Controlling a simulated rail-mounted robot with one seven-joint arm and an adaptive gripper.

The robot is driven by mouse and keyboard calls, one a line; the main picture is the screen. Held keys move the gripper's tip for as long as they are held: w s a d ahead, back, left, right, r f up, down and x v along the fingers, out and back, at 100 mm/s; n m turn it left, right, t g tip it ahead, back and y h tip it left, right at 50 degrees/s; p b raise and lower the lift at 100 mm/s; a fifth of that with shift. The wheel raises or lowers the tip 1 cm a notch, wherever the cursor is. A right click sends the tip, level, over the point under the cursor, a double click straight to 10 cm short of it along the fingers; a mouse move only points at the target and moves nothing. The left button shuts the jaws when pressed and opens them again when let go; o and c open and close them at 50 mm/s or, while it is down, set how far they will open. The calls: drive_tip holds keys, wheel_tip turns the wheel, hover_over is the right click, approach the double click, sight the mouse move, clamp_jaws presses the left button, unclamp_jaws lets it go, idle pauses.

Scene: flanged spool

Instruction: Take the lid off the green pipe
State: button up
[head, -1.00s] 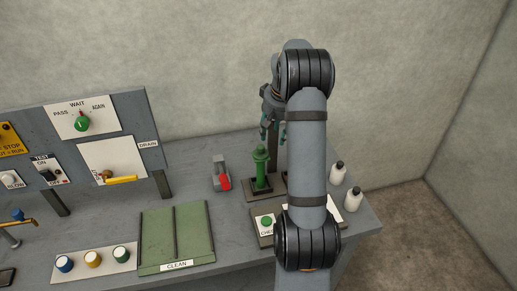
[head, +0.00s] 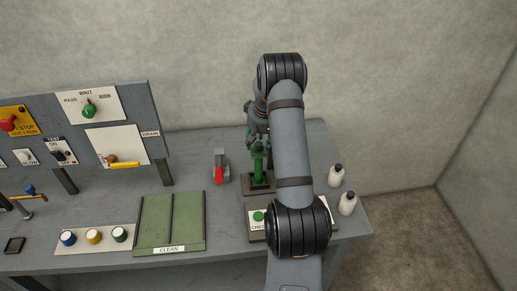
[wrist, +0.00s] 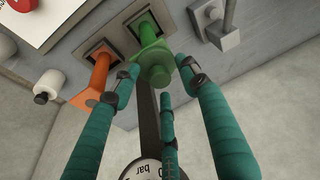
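The green pipe (head: 257,166) stands upright on a dark square base on the bench. In the wrist view it rises toward me, with a wide green flange and the lid (wrist: 157,62) at its near end. My gripper (head: 257,138) is over the top of the pipe. In the wrist view its teal fingers (wrist: 160,70) are spread apart around the lid end, with the third finger below. I see gaps between the fingers and the lid, so the gripper looks open and empty. The seam between lid and flange is not clear.
An orange pipe (wrist: 97,76) stands close beside the green one. A grey fixture with a red handle (head: 220,172) is to the left. Two white bottles (head: 336,176) stand at the right edge. A green CLEAN tray (head: 152,225) lies in front left.

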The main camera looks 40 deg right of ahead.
drive_tip(key=shift+c, duration=1.2)
drive_tip(key=c, duration=0.8)
drive_tip(key=shift+w+r, duration=0.1)
